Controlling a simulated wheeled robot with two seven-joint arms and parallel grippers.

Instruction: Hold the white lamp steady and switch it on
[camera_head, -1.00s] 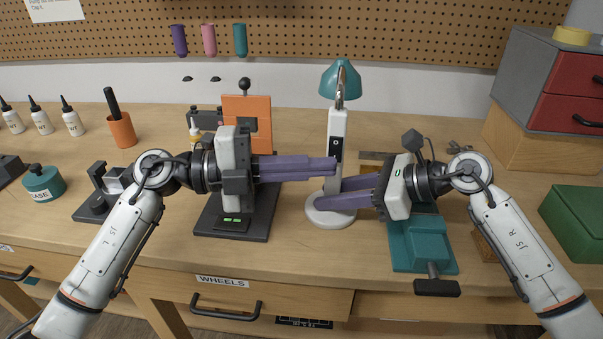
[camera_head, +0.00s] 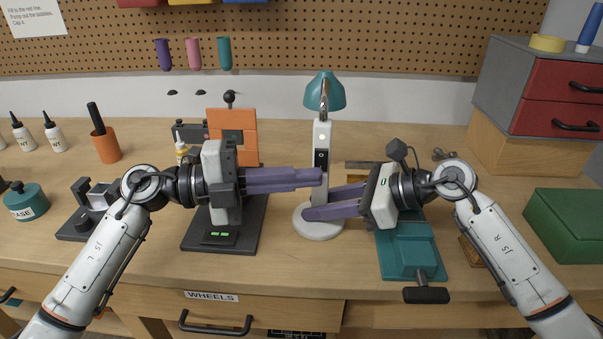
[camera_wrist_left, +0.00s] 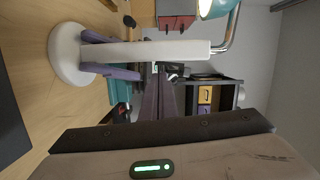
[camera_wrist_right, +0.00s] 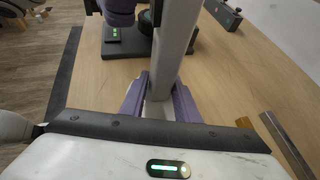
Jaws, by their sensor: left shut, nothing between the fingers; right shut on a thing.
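The white lamp (camera_head: 321,133) stands upright on its round base (camera_head: 318,225), with a teal shade (camera_head: 323,91) on top. A dark switch panel (camera_head: 321,157) is on its post, with a small pale bright spot above it. My left gripper (camera_head: 321,177) is shut and empty, its tips at the post just below the panel; whether they touch cannot be told. My right gripper (camera_head: 318,203) is shut on the lower post, one finger on each side, just above the base. The post also shows in the right wrist view (camera_wrist_right: 172,50) between my right fingers.
A teal vise (camera_head: 408,252) lies under my right gripper. A black stand with an orange plate (camera_head: 232,122) is behind my left gripper. A red-drawer cabinet (camera_head: 545,90) and green box (camera_head: 568,222) are at right. Bench in front of the base is clear.

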